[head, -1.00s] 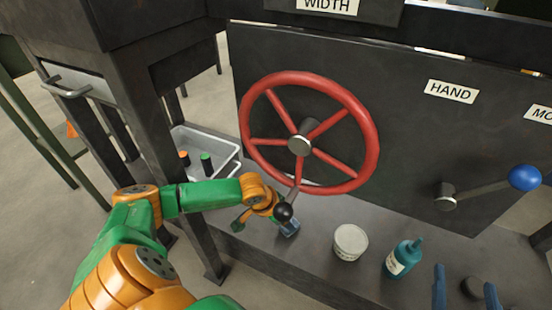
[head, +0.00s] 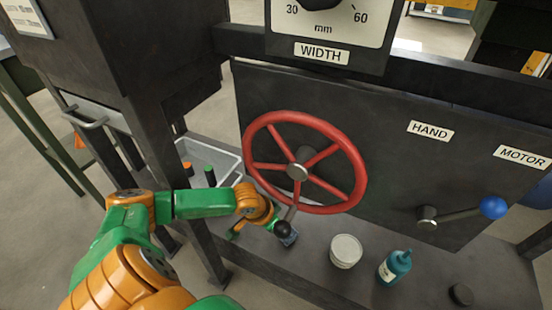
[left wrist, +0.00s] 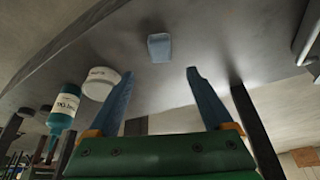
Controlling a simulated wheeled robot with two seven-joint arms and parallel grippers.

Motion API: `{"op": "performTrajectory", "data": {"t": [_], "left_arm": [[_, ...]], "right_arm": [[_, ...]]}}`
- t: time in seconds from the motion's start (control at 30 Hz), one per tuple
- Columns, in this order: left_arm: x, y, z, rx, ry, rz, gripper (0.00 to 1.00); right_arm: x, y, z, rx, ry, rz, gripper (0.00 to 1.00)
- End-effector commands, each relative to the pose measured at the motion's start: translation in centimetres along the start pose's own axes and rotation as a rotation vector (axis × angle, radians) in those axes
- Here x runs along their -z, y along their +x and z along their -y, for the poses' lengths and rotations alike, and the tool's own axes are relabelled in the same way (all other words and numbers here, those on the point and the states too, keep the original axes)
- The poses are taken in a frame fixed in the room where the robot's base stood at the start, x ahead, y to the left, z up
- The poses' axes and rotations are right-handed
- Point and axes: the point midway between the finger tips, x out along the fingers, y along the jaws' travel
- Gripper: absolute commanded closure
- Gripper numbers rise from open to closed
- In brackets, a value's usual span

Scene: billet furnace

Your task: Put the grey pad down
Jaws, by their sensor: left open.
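The grey pad (left wrist: 159,47) is a small blue-grey block lying on the dark bench ledge in the left wrist view. My left gripper (left wrist: 160,80) is open and empty there, its two blue fingers spread wide with the pad apart from them, beyond the tips. In the head view, a small grey-blue piece (head: 289,239), which looks like the pad, shows beside the wheel's black knob. My left wrist is just left of it, and the fingers are mostly hidden. My right gripper is out of view.
A red handwheel (head: 352,158) with a black knob (head: 282,229) stands over the ledge. A white tub (head: 346,252), a teal bottle (head: 394,268) and a black puck (head: 461,294) stand to the right. A grey bin (head: 228,163) is behind my left arm. A blue-knobbed lever (head: 493,207) sticks out.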

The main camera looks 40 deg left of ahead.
Motion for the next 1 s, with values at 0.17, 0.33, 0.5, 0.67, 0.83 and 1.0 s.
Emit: {"op": "performTrajectory", "data": {"t": [0.17,0.33,0.5,0.67,0.83,1.0], "left_arm": [[-0.7,0.7,-2.4,-0.037,0.037,-0.002,0.16],[-4.3,2.9,-10.5,-0.112,0.114,-0.02,0.16],[-10.9,3.1,-12.8,-0.045,0.045,0.076,0.16],[-14.4,2.8,-12.4,0.009,0.012,0.155,0.16],[-14.4,2.8,-12.3,0.012,0.015,0.156,0.16],[-14.4,2.8,-12.4,0.011,0.014,0.155,0.16]], "right_arm": [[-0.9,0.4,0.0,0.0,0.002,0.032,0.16],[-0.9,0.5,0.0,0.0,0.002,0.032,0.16],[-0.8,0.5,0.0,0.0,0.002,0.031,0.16],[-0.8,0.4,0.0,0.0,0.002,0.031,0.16],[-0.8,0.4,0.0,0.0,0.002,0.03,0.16],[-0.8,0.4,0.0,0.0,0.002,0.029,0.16]]}}
